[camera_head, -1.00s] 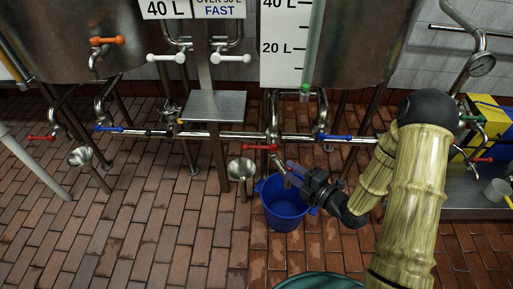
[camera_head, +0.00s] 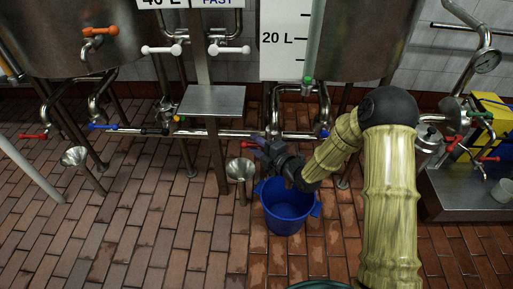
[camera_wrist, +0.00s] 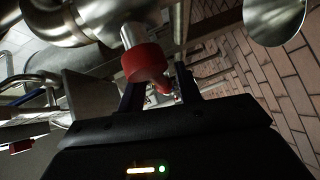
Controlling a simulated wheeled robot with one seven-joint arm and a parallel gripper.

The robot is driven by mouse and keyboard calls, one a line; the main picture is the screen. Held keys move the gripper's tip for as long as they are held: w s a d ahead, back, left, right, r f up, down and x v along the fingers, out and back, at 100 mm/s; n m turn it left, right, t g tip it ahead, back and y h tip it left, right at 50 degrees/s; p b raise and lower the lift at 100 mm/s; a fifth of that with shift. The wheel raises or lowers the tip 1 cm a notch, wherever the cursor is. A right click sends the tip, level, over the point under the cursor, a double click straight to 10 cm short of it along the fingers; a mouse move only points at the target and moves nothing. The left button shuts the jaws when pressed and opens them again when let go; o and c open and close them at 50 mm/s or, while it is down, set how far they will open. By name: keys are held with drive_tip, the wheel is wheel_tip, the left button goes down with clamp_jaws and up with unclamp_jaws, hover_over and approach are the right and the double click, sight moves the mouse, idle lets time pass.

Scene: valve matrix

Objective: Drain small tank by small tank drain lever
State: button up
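A red lever (camera_head: 250,145) sits on the pipework below the right steel tank (camera_head: 355,45), above a blue bucket (camera_head: 287,208). No label shows whether it is the small tank drain lever. My gripper (camera_head: 262,149) is at this lever and hides part of it. In the wrist view the lever's red hub (camera_wrist: 145,63) is close, and its handle runs between the two dark fingers (camera_wrist: 160,92). The fingers are apart on either side of the handle. I cannot tell whether either one touches it.
Two steel funnels (camera_head: 240,170) and (camera_head: 74,157) stand over the brick floor. A blue lever (camera_head: 324,133) is partly hidden by my arm. White levers (camera_head: 230,49) and an orange lever (camera_head: 100,31) are higher up. A yellow box (camera_head: 493,115) stands at right. The front floor is mostly clear.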

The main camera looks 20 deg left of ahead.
drive_tip(key=shift+w+a, duration=0.25)
drive_tip(key=shift+a, duration=0.1)
clamp_jaws()
drive_tip(key=shift+d+f, duration=0.1)
